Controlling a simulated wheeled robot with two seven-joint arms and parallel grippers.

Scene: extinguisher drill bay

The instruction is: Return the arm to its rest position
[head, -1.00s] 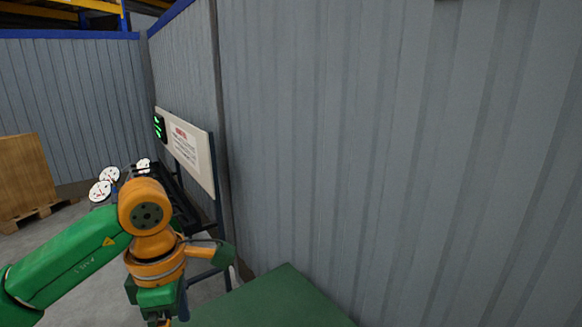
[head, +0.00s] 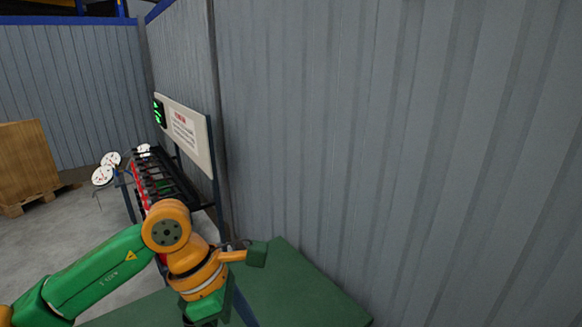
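My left arm, green with orange joints, comes in from the lower left in the head view. Its elbow is bent, and its orange and green wrist part points down at the bottom edge. My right arm and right gripper are not in view.
A dark rack (head: 174,187) with red parts stands behind my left arm. Above it is a white board (head: 187,132) with a green-lit display (head: 159,126). White round dials (head: 102,175) stand left of it. A crate (head: 24,163) is far left. A corrugated wall (head: 400,140) fills the right.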

